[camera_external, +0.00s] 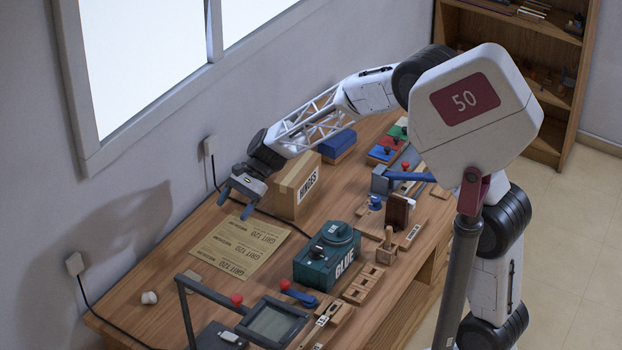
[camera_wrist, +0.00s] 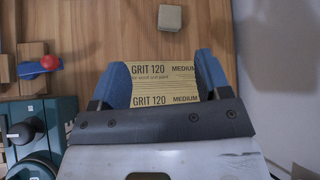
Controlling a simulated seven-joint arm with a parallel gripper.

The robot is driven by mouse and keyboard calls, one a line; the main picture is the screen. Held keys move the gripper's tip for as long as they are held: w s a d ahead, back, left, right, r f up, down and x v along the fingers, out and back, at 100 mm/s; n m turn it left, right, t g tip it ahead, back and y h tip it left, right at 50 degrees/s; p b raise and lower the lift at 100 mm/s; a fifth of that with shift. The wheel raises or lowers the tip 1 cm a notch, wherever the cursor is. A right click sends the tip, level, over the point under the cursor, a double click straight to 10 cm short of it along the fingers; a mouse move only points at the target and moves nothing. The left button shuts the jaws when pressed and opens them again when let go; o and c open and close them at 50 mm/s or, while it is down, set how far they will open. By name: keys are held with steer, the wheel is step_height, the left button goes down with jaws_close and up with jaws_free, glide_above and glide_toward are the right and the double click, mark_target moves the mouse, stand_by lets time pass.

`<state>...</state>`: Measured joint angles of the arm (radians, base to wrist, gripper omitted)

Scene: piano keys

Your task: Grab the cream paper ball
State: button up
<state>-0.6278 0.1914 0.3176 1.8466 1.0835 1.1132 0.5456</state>
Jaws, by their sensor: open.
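The cream paper ball (camera_external: 149,297) lies on the bench near its left edge in the external view, a small pale crumpled lump. I cannot make it out in the wrist view. My gripper (camera_external: 235,204) is above the bench, near the far end of the sandpaper sheet and well up and right of the ball in the picture. Its blue fingers are apart with nothing between them in the wrist view (camera_wrist: 163,74); the sandpaper shows beneath.
The Grit 120 sandpaper (camera_external: 238,246) lies flat. A small beige block (camera_wrist: 171,17) sits beyond it. Bare wood surrounds the ball.

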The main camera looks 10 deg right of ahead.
mark_target(140, 297)
steer(key=s+a+f+m+g, duration=0.1)
steer(key=a+f, duration=0.3)
steer(key=a, duration=0.3)
steer(key=s+a+f+m+y, duration=0.1)
steer(key=s+a+f, duration=0.1)
steer(key=a+f, duration=0.3)
steer(key=s+a+f+m+g+y, duration=0.1)
steer(key=a+f, duration=0.3)
steer(key=a, duration=0.5)
steer(key=shift+s+f+g, duration=0.15)
steer(key=shift+s+g, duration=0.15)
steer(key=shift+s, duration=0.25)
steer(key=shift+x, duration=3.05)
steer(key=shift+x, duration=3)
steer(key=shift+c, duration=0.4)
steer(key=c, duration=0.9)
